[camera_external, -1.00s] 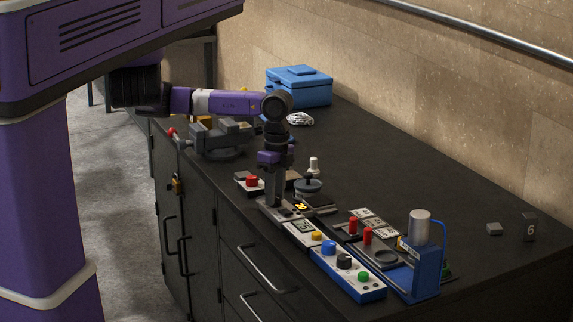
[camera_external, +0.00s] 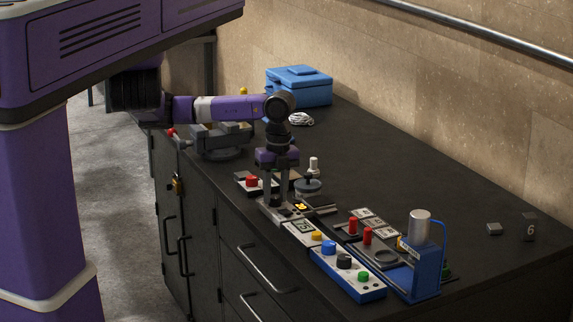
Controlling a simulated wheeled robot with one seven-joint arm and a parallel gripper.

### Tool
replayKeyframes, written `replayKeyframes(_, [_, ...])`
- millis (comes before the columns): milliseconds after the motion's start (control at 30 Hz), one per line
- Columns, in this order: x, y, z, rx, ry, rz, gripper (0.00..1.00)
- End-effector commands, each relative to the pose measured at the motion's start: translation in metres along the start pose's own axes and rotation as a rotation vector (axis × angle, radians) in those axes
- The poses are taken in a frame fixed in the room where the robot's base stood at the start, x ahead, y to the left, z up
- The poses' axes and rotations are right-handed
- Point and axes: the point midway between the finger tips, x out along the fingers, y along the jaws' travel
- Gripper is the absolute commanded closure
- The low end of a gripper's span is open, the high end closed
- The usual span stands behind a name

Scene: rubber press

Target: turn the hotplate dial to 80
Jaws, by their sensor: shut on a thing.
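The hotplate (camera_external: 268,213) appears to be the low grey unit near the front edge of the bench. It has a small lit yellow display (camera_external: 301,207) that is too small to read. My gripper (camera_external: 277,205) points straight down at the hotplate's left part, with its two fingers side by side in this view. It is shut on what appears to be the hotplate dial. The dial is hidden by the fingertips, so its setting cannot be read.
A round grey lidded pot (camera_external: 308,188) stands just behind the hotplate. A red-button box (camera_external: 250,183) is to the left. A white unit with a display (camera_external: 302,228), a blue control box (camera_external: 347,273) and a blue press (camera_external: 425,268) stand front right. The bench's right rear is mostly clear.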

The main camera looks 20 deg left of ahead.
Motion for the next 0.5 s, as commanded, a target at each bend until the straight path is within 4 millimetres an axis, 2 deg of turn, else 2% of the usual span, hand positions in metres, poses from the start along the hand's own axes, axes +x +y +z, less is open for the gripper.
replayKeyframes(400, [-0.0014, -0.0003, -0.0003, 0.006, 0.0, -0.001, 1.0])
replayKeyframes(433, [-0.0013, -0.0003, -0.0004, 0.006, 0.0, -0.001, 0.63])
replayKeyframes(500, [-0.0012, -0.0002, -0.0003, 0.006, 0.0, -0.001, 0.49])
